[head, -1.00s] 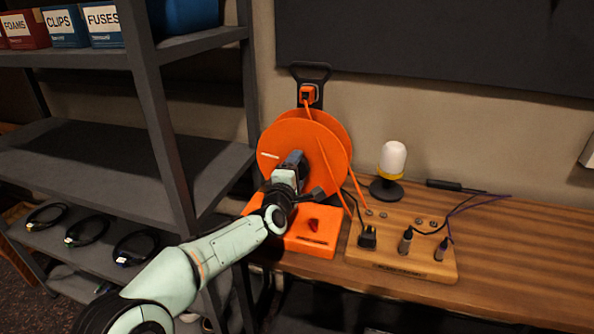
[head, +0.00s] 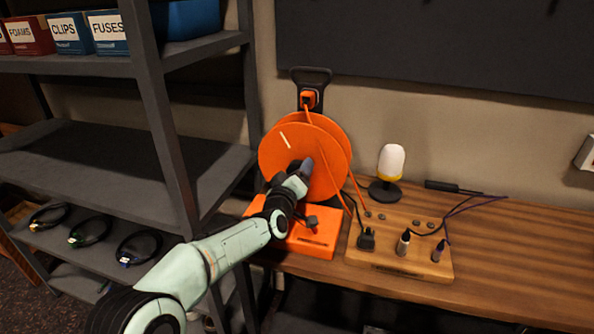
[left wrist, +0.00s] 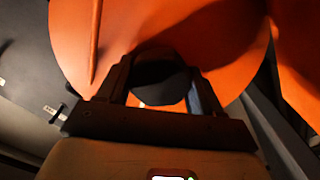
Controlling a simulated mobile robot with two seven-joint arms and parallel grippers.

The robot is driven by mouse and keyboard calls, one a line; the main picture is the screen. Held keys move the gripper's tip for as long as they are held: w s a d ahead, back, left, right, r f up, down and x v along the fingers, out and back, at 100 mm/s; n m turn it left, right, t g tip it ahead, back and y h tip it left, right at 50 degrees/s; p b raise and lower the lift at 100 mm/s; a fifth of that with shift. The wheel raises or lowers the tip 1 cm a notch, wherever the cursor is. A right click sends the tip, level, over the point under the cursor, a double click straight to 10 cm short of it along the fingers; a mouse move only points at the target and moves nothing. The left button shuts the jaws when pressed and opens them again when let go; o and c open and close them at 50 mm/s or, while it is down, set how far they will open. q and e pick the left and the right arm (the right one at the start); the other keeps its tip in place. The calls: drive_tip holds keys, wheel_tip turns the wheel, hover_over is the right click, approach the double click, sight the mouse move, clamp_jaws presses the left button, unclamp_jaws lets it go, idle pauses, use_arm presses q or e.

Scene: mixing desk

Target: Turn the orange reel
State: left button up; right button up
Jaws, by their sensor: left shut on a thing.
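The orange reel (head: 330,150) stands upright on its orange base (head: 312,238) at the desk's left end. A pale mark (head: 286,141) on its face slants at the upper left. My left gripper (head: 304,170) is at the front face of the reel and partly hides it. In the left wrist view my left gripper (left wrist: 160,85) has its two fingers on either side of a dark rounded knob (left wrist: 157,82), against the orange disc (left wrist: 145,25). It is shut on this knob. My right gripper is not in view.
A wooden board (head: 400,268) with plugs and cables lies right of the reel. A white and yellow lamp (head: 391,163) stands behind it. A grey shelf (head: 110,165) rises close on the left. The desk's right part (head: 520,260) is clear.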

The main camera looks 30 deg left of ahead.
use_arm(q)
drive_tip(key=shift+r+m+p, duration=0.1)
drive_tip(key=shift+m+p, duration=0.4)
drive_tip(key=shift+m, duration=1.2)
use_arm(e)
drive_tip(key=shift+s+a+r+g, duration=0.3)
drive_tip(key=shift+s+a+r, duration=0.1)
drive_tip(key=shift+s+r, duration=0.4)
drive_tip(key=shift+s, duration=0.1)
use_arm(q)
drive_tip(key=o, duration=1.5)
drive_tip(key=v, duration=1.3)
drive_tip(key=shift+s, duration=0.2)
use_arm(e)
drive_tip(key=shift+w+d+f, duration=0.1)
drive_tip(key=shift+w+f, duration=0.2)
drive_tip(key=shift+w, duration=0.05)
use_arm(q)
drive_tip(key=shift+d, duration=0.1)
